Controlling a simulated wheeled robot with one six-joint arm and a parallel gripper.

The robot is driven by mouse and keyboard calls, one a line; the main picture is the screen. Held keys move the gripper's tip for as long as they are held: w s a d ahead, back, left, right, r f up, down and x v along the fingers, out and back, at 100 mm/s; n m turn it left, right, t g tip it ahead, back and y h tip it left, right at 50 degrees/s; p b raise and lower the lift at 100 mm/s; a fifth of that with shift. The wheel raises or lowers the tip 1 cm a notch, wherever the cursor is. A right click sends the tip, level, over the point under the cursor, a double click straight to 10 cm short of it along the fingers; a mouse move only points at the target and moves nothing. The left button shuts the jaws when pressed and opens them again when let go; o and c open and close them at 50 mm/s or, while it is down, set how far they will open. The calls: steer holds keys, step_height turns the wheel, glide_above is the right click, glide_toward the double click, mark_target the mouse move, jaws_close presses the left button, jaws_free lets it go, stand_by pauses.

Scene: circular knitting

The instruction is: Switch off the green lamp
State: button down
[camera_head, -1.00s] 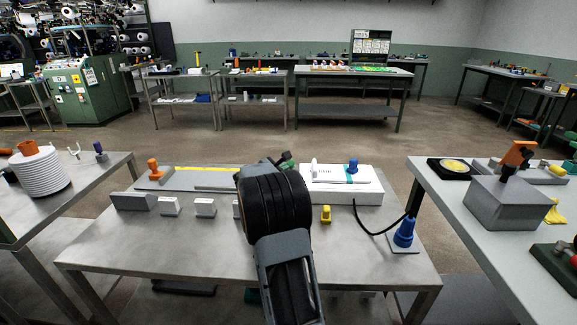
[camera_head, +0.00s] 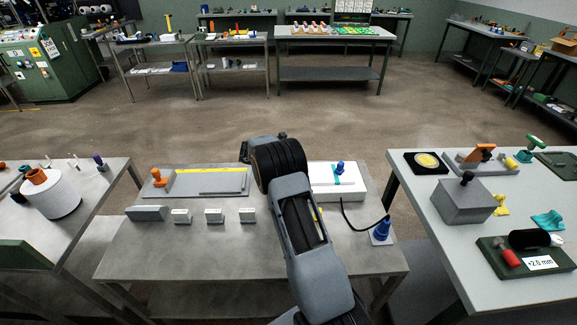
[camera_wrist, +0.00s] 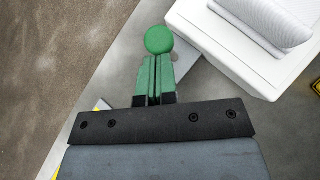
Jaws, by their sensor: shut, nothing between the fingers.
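In the wrist view a round green knob-like piece (camera_wrist: 159,40) shows just beyond my fingertips; it may be the green lamp, but I cannot tell for sure. My gripper (camera_wrist: 155,62) has green fingers pressed together, with nothing between them. The fingertips look very close to the round piece or touching it; the gap cannot be judged. In the head view my wrist and forearm hide the fingers and whatever lies behind them, between the grey tray (camera_head: 220,188) and the white box (camera_head: 352,188).
The white box also shows at upper right in the wrist view (camera_wrist: 225,50). A blue piece (camera_head: 382,229) with a black cable stands at the right of the middle table. Several small white-topped blocks (camera_head: 214,216) stand at its left. Side tables flank it, the right one (camera_head: 433,226) crowded.

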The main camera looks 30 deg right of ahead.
steer(key=shift+a, duration=0.15)
steer(key=shift+r+p, duration=0.55)
steer(key=shift+r, duration=0.2)
steer(key=shift+r, duration=0.1)
steer(key=w+r+p+v, duration=0.1)
steer(key=p+v, duration=0.8)
steer(key=v, duration=1)
steer(key=shift+r, duration=0.2)
